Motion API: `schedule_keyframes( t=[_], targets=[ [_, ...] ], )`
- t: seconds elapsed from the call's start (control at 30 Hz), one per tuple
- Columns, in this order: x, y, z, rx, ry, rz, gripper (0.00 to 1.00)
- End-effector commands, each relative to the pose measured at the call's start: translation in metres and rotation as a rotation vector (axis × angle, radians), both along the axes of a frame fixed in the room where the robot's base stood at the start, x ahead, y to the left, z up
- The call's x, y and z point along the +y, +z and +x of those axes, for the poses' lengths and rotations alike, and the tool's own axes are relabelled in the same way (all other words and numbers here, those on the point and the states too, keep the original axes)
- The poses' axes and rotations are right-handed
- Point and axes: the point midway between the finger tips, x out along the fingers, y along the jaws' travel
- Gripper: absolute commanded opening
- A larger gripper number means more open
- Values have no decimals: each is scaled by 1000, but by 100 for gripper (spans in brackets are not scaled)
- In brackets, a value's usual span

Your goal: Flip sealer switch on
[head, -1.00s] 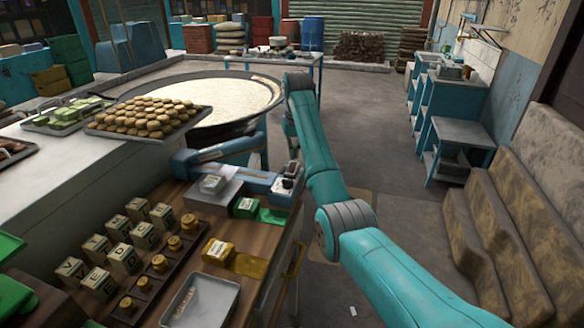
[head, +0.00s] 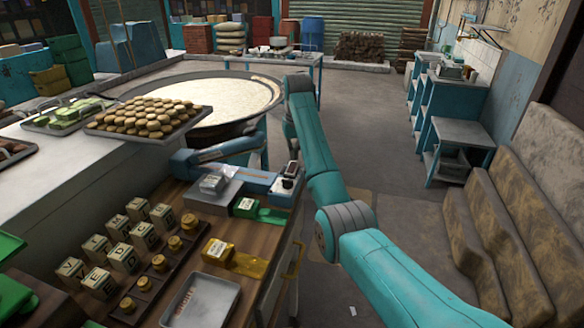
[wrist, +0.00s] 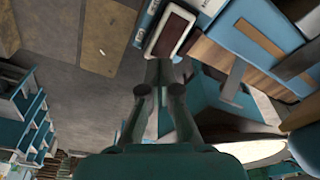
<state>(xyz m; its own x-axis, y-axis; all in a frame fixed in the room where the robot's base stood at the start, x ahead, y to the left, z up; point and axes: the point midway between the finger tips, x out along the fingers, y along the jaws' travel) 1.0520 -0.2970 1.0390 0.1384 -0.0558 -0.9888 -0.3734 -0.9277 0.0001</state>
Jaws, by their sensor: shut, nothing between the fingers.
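The sealer (head: 255,181) is a blue device with a long blue arm, lying along the far edge of the wooden worktop in the head view. Its right end carries a small dark-and-white control part. In the wrist view the switch (wrist: 171,34) is a dark red rocker in a pale frame, at the top centre. My gripper (wrist: 159,66) is shut and empty, its fingertips at the lower edge of the switch frame. I cannot tell whether they touch it.
The worktop (head: 190,257) also holds stamped blocks, brass-coloured weights, a grey tray (head: 203,301) and green and yellow wrapped packs. A large round pan (head: 270,103) of pale liquid stands behind. The floor right of my arm is mostly clear, with padded seating (head: 490,230) farther right.

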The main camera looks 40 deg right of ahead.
Motion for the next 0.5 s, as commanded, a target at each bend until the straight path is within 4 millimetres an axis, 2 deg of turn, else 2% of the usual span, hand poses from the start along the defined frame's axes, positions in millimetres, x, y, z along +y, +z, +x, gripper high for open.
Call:
schedule_keyframes(
  t=[0.5],
  targets=[
    [0, -7, 0, 0, 0, 0, 0]
  ],
)
